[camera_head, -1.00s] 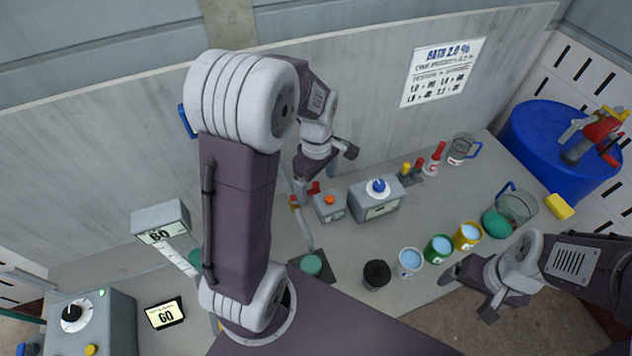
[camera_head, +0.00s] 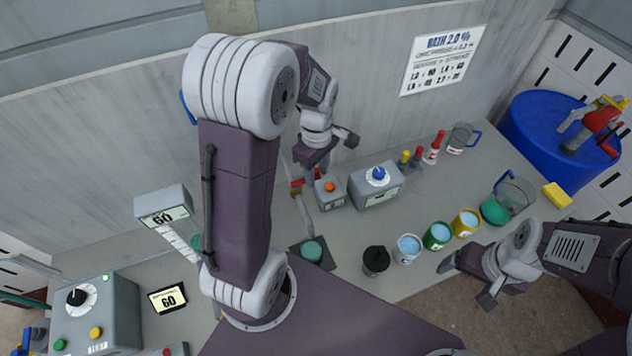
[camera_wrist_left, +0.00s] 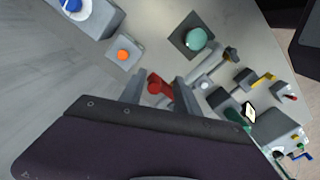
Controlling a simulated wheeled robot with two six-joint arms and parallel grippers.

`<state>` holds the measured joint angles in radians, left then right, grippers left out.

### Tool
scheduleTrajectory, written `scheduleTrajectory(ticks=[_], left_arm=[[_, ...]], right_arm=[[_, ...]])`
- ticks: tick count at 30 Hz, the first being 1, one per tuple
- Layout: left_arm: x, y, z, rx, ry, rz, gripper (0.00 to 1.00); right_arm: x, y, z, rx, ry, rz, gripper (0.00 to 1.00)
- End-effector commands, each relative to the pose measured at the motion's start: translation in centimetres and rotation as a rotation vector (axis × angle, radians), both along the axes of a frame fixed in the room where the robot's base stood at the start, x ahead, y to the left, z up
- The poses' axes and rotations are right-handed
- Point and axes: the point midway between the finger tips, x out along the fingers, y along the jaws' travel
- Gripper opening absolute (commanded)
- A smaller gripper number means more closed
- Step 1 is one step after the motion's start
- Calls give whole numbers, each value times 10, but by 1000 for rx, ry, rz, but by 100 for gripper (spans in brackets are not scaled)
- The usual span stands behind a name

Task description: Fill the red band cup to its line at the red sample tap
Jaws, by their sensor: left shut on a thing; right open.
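My left gripper (camera_head: 303,184) is shut on the red handle of the sample tap (camera_head: 296,188), near the back wall. In the left wrist view, the red tap handle (camera_wrist_left: 158,86) sits between the two fingers (camera_wrist_left: 160,92). I cannot make out a cup with a clear red band. A row holds a white cup (camera_head: 407,257), a green cup (camera_head: 437,245) and a yellow cup (camera_head: 465,231), with pale blue liquid showing in them. My right gripper (camera_head: 466,280) is open and empty, in front of the cups.
A grey box with an orange button (camera_head: 332,200) and a blue-dial box (camera_head: 377,196) stand right of the tap. A teal disc (camera_head: 312,250) on a dark pad and a black cup (camera_head: 376,261) are in front. A clear jug (camera_head: 515,193) and blue drum (camera_head: 545,140) are at right.

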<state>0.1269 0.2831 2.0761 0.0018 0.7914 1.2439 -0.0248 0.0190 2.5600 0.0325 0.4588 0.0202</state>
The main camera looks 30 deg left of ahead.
Motion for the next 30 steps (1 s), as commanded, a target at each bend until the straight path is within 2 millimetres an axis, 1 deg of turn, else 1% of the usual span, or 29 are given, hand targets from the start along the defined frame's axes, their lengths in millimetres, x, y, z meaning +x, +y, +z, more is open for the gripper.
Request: scheduleTrajectory(ticks=[1, 11, 14, 16, 20, 24, 30], left_arm=[[6, 3, 3, 8, -23, -5, 3], [6, 3, 3, 9, -23, -7, 3], [2, 0, 5, 9, -22, -94, 3], [-1, -3, 5, 9, -21, -162, 0], [-3, -4, 4, 9, -21, -205, 0], [-11, -8, 3, 9, -17, -346, 0], [-14, -9, 1, 7, -9, -363, 0]], right_arm=[[0, 0, 0, 0, 0, 0, 85], [0, 0, 0, 0, 0, 0, 85], [0, 0, 4, 0, 0, 0, 85], [0, 0, 5, 0, 0, 0, 85], [0, 0, 5, 0, 0, 0, 85], [0, 0, 8, 0, 0, 0, 85], [0, 0, 7, 0, 0, 0, 85]])
